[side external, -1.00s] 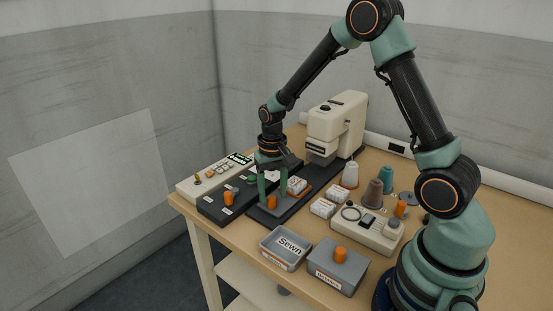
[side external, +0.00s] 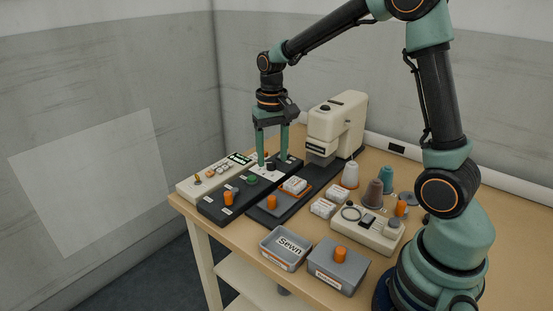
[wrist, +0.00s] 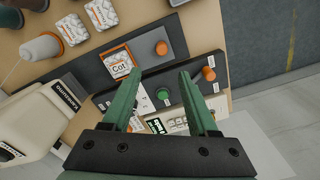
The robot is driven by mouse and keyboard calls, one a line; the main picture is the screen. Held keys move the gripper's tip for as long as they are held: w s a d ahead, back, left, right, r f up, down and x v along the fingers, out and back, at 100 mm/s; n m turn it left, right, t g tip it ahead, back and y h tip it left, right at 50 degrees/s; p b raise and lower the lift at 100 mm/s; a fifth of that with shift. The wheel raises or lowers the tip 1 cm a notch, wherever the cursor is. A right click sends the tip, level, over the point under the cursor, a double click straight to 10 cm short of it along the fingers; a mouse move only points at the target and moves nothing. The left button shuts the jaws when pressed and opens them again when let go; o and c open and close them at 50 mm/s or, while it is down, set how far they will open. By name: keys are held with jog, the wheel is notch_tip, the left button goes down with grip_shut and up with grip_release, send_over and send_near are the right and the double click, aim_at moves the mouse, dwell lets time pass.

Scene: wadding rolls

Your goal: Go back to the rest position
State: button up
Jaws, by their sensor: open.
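My gripper (side external: 272,162) is open and empty, with its fingers pointing down above the dark control panel (side external: 213,208). In the wrist view my gripper (wrist: 157,82) shows its two green fingers apart with nothing between them. Below it are a green knob (wrist: 164,95) and a white plate on the panel. A plate with an orange knob (side external: 271,202) and an orange-edged packet (side external: 294,185) lies on the dark sewing bed to the right of the gripper. The packet reads "Cot" in the wrist view (wrist: 120,67).
The cream sewing machine (side external: 336,126) stands behind and right of the gripper. Thread cones (side external: 350,174), white packets (side external: 323,208) and a cream device (side external: 365,232) are on the right. A grey "Sewn" tray (side external: 285,262) and a lidded grey box (side external: 335,277) are at the front edge.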

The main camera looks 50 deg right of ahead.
jog(key=s+a+r+n+t, duration=0.5)
jog(key=s+r, duration=0.4)
jog(key=s, duration=0.3)
jog(key=shift+s+a+r+t, duration=0.15)
jog(key=shift+s+a+t, duration=0.15)
jog(key=shift+a, duration=0.15)
